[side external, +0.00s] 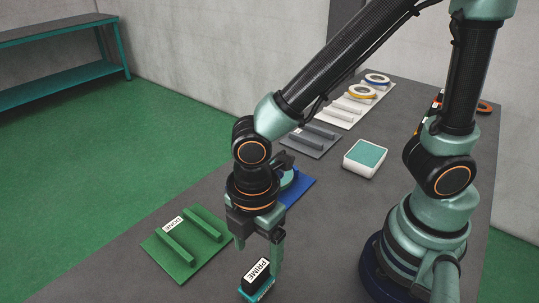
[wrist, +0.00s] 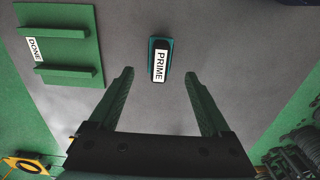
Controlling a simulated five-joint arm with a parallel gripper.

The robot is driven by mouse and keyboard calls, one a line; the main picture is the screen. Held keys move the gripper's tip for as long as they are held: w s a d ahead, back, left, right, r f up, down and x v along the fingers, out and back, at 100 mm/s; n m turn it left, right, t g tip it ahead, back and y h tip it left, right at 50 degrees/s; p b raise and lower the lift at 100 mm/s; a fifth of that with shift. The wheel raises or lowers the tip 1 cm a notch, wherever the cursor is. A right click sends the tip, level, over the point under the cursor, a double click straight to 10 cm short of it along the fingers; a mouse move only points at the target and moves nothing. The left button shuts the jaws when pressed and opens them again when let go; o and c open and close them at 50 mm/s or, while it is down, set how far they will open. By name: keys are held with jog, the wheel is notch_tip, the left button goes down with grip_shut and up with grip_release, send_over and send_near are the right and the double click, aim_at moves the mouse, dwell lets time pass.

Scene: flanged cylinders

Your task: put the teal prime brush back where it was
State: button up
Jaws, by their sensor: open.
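The teal prime brush (side external: 257,278) has a black top, a white PRIME label and a teal edge at its base. It rests on the grey table near the front edge of the side view. My gripper (side external: 258,246) points down close above it, with its fingers apart and nothing held. In the wrist view the brush (wrist: 160,60) lies in line with the gap between my open fingertips (wrist: 160,77), mostly beyond them. I cannot tell how high the fingertips are above it.
A green board (side external: 188,243) with two rails and a DONE label lies to the left. A blue board (side external: 300,190) with a light teal round part is partly hidden behind my gripper.

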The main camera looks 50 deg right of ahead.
notch_tip(320, 180, up, 3)
jog(key=shift+f, duration=0.15)
jog(key=w+d+r+m+t, duration=0.2)
jog(key=d+r+m, duration=0.4)
jog(key=d+m, duration=0.3)
jog(key=w+d+r+m+t, duration=0.3)
jog(key=w+d+r+m, duration=0.2)
jog(key=d+m, duration=0.4)
jog(key=shift+d+r+t, duration=0.3)
jog(key=shift+d+r, duration=0.4)
jog(key=shift+d, duration=0.25)
